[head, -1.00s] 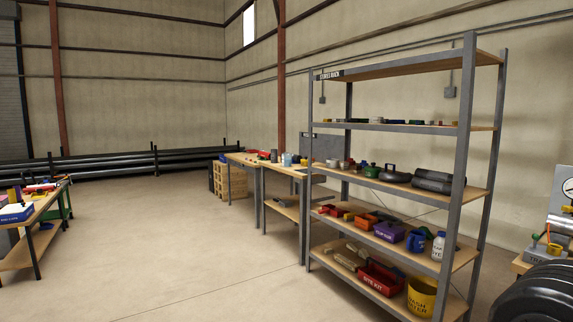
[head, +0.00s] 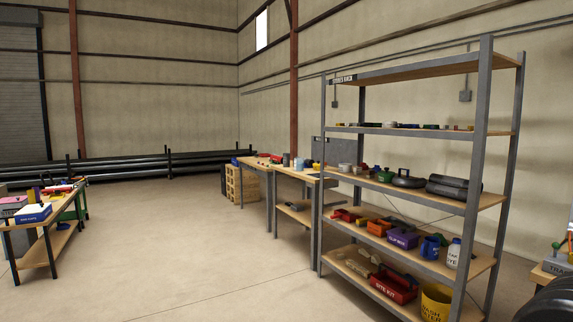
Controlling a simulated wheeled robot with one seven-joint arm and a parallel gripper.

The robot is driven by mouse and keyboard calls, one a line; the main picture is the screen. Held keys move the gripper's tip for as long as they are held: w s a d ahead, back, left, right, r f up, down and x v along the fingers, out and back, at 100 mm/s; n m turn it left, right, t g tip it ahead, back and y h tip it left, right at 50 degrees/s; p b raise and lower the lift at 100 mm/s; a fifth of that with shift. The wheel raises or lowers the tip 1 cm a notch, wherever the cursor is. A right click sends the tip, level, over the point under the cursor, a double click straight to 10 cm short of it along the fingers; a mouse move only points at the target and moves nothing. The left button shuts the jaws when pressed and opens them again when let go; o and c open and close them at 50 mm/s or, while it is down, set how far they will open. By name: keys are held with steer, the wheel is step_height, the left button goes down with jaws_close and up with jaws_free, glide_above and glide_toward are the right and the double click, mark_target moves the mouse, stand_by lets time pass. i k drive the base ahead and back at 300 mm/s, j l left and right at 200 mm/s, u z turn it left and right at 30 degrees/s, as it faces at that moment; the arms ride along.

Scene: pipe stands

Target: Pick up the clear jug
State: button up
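I cannot make out a clear jug for certain. A small pale-blue, see-through-looking vessel (head: 298,164) stands on the workbench (head: 287,174) left of the shelf rack, beside a dark grey cylinder (head: 286,159); it is too small to tell whether it is a jug. A whitish bottle with a blue cap and dark lettering (head: 454,253) stands upright on a lower shelf, right of a blue jug-like vessel (head: 430,246). My gripper is not in view.
The steel shelf rack (head: 469,200) fills the right side, with bins, a red SITE KIT box (head: 393,287) and a yellow bucket (head: 436,302). A loaded table (head: 60,240) stands at left. Black pipes (head: 125,167) lie along the back wall. The middle floor is clear.

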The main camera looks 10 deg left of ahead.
mark_target(298, 163)
steer(key=i+l, duration=0.1)
steer(key=i, duration=1.6)
steer(key=i+j+u, duration=0.15)
steer(key=i+u, duration=0.25)
steer(key=i, duration=0.3)
steer(key=i+u, duration=0.35)
steer(key=i, duration=0.4)
steer(key=i+l+u, duration=0.4)
steer(key=i, duration=0.3)
steer(key=i+j, duration=0.15)
steer(key=i, duration=0.85)
steer(key=i+j+u, duration=0.1)
steer(key=i, duration=0.9)
steer(key=i+j+z, duration=0.1)
steer(key=i+z, duration=0.35)
steer(key=i+j+z, duration=0.3)
steer(key=i+z, duration=0.15)
steer(key=i+j+z, duration=0.65)
steer(key=j+z, duration=0.25)
steer(key=i+j+z, duration=0.2)
steer(key=j+z, duration=0.15)
steer(key=j, duration=0.45)
steer(key=j+z, duration=0.4)
steer(key=j, duration=0.35)
steer(key=j+z, duration=0.35)
steer(key=j, duration=0.5)
